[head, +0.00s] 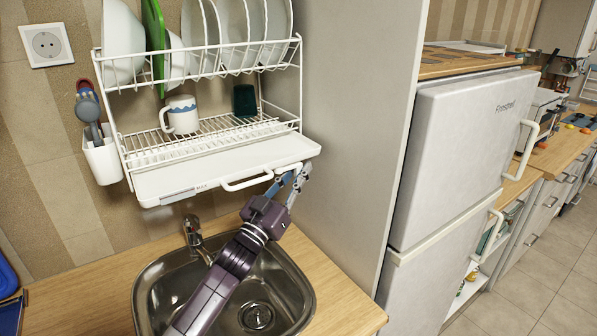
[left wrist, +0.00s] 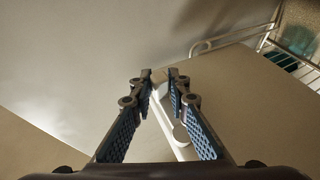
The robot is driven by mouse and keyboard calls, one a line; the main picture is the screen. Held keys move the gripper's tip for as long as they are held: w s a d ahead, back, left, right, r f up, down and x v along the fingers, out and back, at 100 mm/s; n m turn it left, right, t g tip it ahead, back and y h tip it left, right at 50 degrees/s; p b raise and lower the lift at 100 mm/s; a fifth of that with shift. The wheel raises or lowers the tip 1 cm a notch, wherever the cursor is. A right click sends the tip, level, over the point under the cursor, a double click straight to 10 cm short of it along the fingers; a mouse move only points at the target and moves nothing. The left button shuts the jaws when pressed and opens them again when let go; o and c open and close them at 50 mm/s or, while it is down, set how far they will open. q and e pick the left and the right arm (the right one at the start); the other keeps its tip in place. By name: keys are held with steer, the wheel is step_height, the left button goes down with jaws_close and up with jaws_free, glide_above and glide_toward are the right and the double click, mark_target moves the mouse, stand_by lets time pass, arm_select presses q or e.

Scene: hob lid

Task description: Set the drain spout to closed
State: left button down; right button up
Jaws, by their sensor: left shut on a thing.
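A white dish rack holds a white drip tray (head: 215,178) at its bottom, above the sink. My left gripper (head: 287,181) reaches up from below and is shut on the spout. In the left wrist view my left gripper (left wrist: 160,80) has its blue-padded fingers on both sides of the white spout (left wrist: 165,108), which has a rounded near end. Whether the spout is open or closed I cannot tell. My right gripper is not in view.
A faucet (head: 195,236) and steel sink (head: 150,290) lie below. A tall grey panel (head: 345,120) stands close on the right. Plates and a mug (head: 181,114) are in the rack.

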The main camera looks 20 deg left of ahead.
arm_select(q)
steer(key=c, duration=1.8)
jaws_free()
steer(key=shift+r, duration=0.1)
steer(key=shift+c, duration=0.2)
steer(key=shift+s, duration=0.1)
steer(key=shift+s+a+f, duration=0.1)
steer(key=shift+s+f, duration=0.15)
steer(key=shift+f, duration=0.05)
steer(key=v, duration=1.1)
steer(key=shift+s, duration=0.15)
